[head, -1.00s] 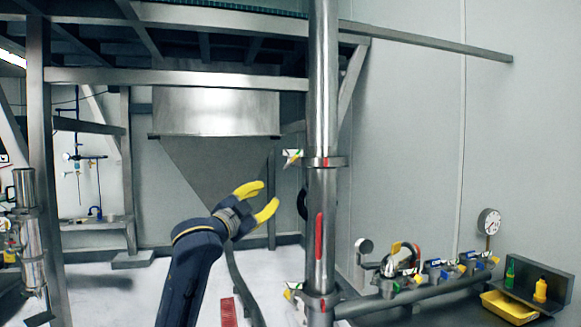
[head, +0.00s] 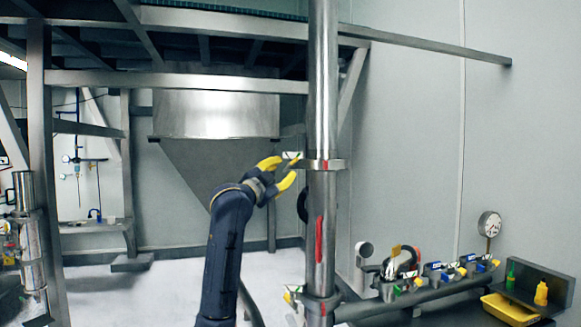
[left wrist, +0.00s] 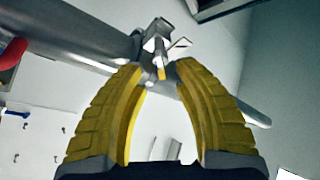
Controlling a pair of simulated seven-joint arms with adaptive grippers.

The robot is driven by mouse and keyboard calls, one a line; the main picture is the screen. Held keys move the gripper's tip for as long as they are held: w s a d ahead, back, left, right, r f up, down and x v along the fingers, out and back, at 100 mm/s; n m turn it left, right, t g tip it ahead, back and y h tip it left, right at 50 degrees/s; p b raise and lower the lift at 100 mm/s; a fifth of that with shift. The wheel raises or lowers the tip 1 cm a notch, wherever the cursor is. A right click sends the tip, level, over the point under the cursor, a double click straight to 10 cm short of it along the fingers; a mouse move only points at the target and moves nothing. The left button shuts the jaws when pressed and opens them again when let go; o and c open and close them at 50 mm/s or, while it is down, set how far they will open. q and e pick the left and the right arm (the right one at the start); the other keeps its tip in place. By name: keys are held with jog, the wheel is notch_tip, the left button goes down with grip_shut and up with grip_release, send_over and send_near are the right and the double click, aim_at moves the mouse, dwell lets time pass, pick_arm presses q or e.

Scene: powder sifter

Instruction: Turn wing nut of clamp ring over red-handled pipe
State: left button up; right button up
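The vertical steel pipe (head: 321,205) has a red handle (head: 319,238) on its side; both also show in the left wrist view, pipe (left wrist: 85,38) and red handle (left wrist: 12,55). Above the handle, a clamp ring (head: 333,164) wraps the pipe. Its wing nut (head: 291,155) sticks out to the left, partly behind my yellow fingers. My left gripper (head: 288,171) is open just beside it. In the left wrist view the wing nut (left wrist: 160,58) lies between and just beyond the open fingertips; I cannot tell whether they touch it. My right gripper is not in view.
Another clamp (head: 322,301) sits lower on the pipe. A horizontal pipe (head: 420,297) with several small clamps and a gauge (head: 489,224) runs right. A yellow tray (head: 510,308) stands at lower right. A steel hopper (head: 216,112) is behind.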

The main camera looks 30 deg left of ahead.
aim_at(288, 166)
pick_arm(q)
jog(key=shift+x, duration=2.75)
jog(key=shift+o, duration=0.3)
grip_shut()
